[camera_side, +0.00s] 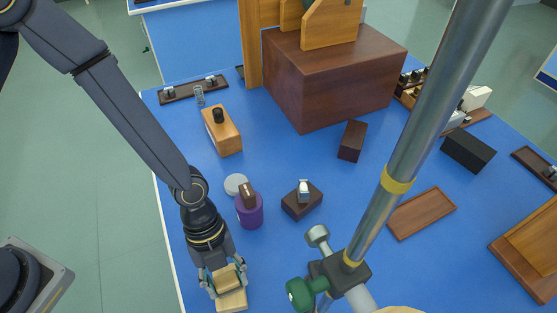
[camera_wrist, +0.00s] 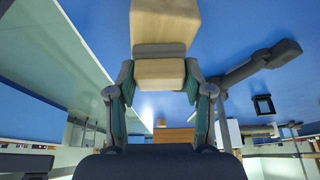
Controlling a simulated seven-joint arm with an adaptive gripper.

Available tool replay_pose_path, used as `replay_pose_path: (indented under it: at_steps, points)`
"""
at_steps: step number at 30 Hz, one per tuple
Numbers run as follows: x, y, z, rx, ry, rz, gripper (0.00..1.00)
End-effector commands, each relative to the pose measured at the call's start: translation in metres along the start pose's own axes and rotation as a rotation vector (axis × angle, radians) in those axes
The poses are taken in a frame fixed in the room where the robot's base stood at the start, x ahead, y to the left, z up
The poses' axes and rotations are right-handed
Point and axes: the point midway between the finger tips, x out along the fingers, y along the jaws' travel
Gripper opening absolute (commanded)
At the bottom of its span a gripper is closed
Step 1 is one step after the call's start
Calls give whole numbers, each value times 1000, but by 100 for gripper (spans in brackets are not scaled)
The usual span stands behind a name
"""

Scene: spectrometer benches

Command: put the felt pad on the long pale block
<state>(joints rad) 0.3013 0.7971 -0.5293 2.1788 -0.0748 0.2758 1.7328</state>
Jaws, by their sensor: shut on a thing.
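My gripper (camera_side: 226,281) is low at the front left of the blue table in the side view. It is shut on a pale wooden block (camera_side: 232,300), which also shows between and beyond the fingers in the wrist view (camera_wrist: 165,25). The block shows a step across it, and I cannot tell whether it is one piece or two, or whether it touches the table. A flat light-grey disc (camera_side: 235,184), which looks like the felt pad, lies behind the gripper, close to a purple cylinder (camera_side: 249,212) with a small brown piece on top.
A dark block (camera_side: 301,204) carrying a small white-and-blue item stands right of the purple cylinder. A metal post (camera_side: 420,120) with a green knob rises at front right. An orange block (camera_side: 222,134) and large brown box (camera_side: 325,85) stand farther back. A brown tray (camera_side: 421,214) lies right.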

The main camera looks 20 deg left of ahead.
Motion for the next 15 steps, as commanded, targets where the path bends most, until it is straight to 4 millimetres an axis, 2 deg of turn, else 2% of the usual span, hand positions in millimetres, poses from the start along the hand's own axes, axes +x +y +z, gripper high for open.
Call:
replay_pose_path:
  at_steps: [4, 5, 6, 11, 15]
  points:
    - [3, 0, 1, -2, 1, 1, 22]
    - [3, 0, 1, -2, 0, 1, 54]
    - [3, 0, 1, -2, 0, 1, 58]
    - [3, 0, 1, -1, 0, 1, 75]
    - [3, 0, 1, -1, 0, 1, 76]
